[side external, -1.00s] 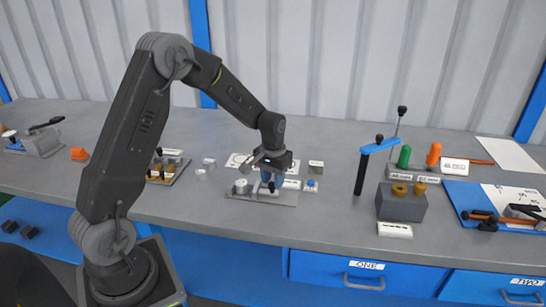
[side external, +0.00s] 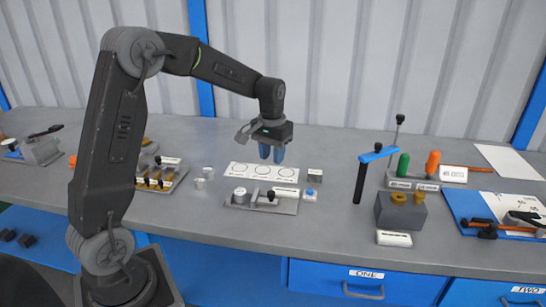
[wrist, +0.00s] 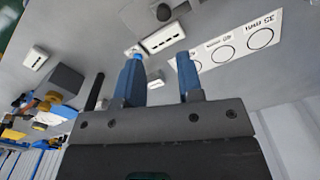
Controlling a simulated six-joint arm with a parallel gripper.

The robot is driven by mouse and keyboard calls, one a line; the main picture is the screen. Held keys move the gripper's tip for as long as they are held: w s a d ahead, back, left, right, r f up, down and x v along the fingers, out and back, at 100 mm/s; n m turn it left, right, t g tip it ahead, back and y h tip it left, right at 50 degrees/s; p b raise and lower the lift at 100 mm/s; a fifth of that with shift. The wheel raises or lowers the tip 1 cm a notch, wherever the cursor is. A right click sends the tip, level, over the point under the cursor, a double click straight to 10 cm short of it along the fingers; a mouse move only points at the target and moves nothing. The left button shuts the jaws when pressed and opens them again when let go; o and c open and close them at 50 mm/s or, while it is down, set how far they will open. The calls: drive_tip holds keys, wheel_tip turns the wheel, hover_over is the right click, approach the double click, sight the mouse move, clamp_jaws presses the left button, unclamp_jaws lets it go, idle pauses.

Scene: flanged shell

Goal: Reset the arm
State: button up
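My gripper (side external: 272,153) hangs above the workbench with its two blue fingers pointing down. In the wrist view its fingers (wrist: 157,75) stand apart with nothing between them, so it is open and empty. Below it in the side view lies a white card with circles (side external: 262,172). A grey fixture plate (side external: 250,206) with a round silver part (side external: 240,194) and a black knob sits in front of the card. The fingers are clear of the card and the fixture.
A small block with a blue button (side external: 310,194) stands right of the fixture. A grey block with brass rings (side external: 400,212) and a blue-topped black post (side external: 362,178) stand further right. A tray of brass parts (side external: 158,176) lies left. The bench front is mostly bare.

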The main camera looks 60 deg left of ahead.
drive_tip(key=s+d+r+m+t, duration=0.1)
drive_tip(key=s+d+r+t, duration=0.1)
drive_tip(key=s+d+r, duration=0.35)
drive_tip(key=s+d+r+m+t, duration=0.1)
drive_tip(key=s+d, duration=0.4)
drive_tip(key=s, duration=0.3)
drive_tip(key=s+d+r+m+t, duration=0.2)
drive_tip(key=s+d, duration=0.2)
drive_tip(key=s, duration=0.5)
drive_tip(key=shift+d+t, duration=0.3)
drive_tip(key=shift+d, duration=0.1)
